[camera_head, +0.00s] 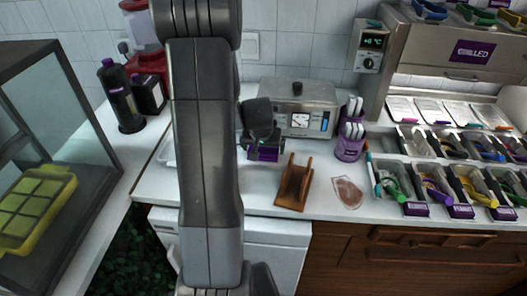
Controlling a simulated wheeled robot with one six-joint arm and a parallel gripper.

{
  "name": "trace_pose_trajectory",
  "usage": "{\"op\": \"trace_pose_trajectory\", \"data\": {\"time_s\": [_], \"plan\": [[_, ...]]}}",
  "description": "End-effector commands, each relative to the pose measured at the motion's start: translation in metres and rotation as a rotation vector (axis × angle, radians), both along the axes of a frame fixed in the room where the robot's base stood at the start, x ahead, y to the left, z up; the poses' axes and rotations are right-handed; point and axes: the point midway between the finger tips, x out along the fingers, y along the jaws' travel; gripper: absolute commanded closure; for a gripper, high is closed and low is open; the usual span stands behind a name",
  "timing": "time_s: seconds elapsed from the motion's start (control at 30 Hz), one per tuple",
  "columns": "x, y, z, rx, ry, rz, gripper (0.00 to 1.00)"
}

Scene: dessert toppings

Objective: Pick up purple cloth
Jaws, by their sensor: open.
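A small purple patch (267,155) shows just below and behind my gripper on the white counter, at the foot of the steel box. My gripper partly hides it, and I cannot tell for sure that it is the cloth. My gripper (262,146) is open, pointing down close over this patch. I cannot tell whether it touches it. A flat pinkish-brown patch (348,192) lies on the counter to the right; it could be a cloth or a spill.
A brown wooden holder (294,184) stands close to the right of my gripper. Behind are a steel box with a dial (300,105) and a purple utensil cup (350,145). Topping bins (440,185) fill the right. Dark bottles (120,95) and a glass case (60,140) stand left.

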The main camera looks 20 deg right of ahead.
Motion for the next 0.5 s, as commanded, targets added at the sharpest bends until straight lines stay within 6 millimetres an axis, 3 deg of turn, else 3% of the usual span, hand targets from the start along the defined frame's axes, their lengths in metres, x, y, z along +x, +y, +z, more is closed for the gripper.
{"op": "trace_pose_trajectory", "data": {"time_s": [0.3, 0.5], "plan": [[0.0017, -0.0008, -0.0041, 0.000, -0.001, 0.000, 0.00], [0.0017, -0.0007, -0.0039, -0.001, -0.001, 0.001, 0.32]]}}
